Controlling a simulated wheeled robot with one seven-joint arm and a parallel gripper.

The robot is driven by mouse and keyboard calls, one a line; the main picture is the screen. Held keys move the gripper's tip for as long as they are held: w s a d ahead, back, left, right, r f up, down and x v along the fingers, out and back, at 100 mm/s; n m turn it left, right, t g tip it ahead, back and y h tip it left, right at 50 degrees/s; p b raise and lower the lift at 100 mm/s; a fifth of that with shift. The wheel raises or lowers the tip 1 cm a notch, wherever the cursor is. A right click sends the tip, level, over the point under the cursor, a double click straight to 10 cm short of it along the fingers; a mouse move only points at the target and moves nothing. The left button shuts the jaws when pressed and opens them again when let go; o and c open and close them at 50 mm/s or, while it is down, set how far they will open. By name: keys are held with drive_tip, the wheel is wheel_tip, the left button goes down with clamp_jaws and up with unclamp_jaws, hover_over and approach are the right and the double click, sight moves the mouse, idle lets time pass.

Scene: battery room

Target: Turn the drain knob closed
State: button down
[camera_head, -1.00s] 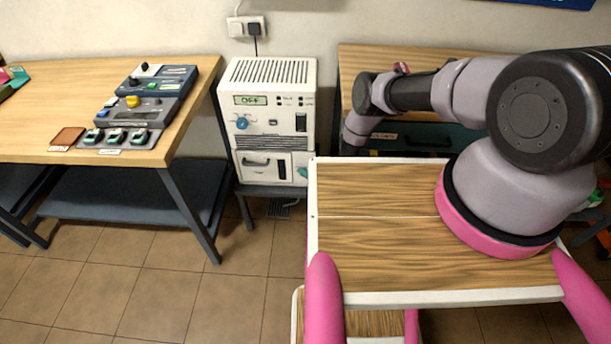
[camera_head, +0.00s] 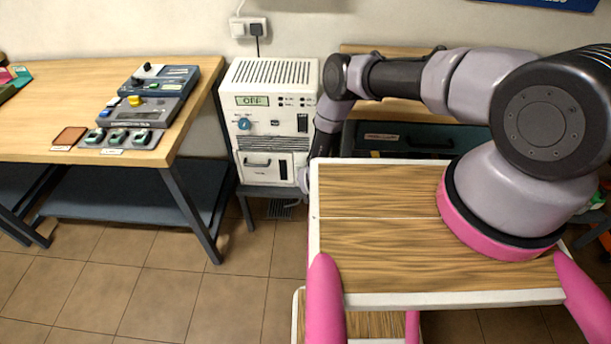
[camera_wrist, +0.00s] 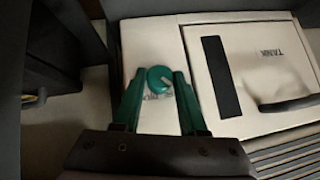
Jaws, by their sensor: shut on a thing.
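The drain knob (camera_wrist: 159,79) is a round teal knob with a pale pointer mark, on the white front of the machine (camera_head: 270,75). In the wrist view the pointer slants toward the lower right. My gripper (camera_wrist: 157,84) has its two teal fingers on either side of the knob, shut on it. Lettering beside the knob is partly covered by the fingers. In the head view my wrist hides the knob at the machine's lower right corner.
The machine's TANK drawer (camera_wrist: 262,72) with a dark handle is beside the knob. A blue dial (camera_head: 244,123) and an OFF display (camera_head: 258,100) are higher up. A wooden workbench (camera_head: 65,90) stands left.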

idle(0.4)
drive_tip(key=shift+c, duration=2.3)
unclamp_jaws()
drive_tip(key=shift+r, duration=0.1)
drive_tip(key=v, duration=1)
drive_tip(key=shift+s+r, duration=0.2)
drive_tip(key=shift+s, duration=0.1)
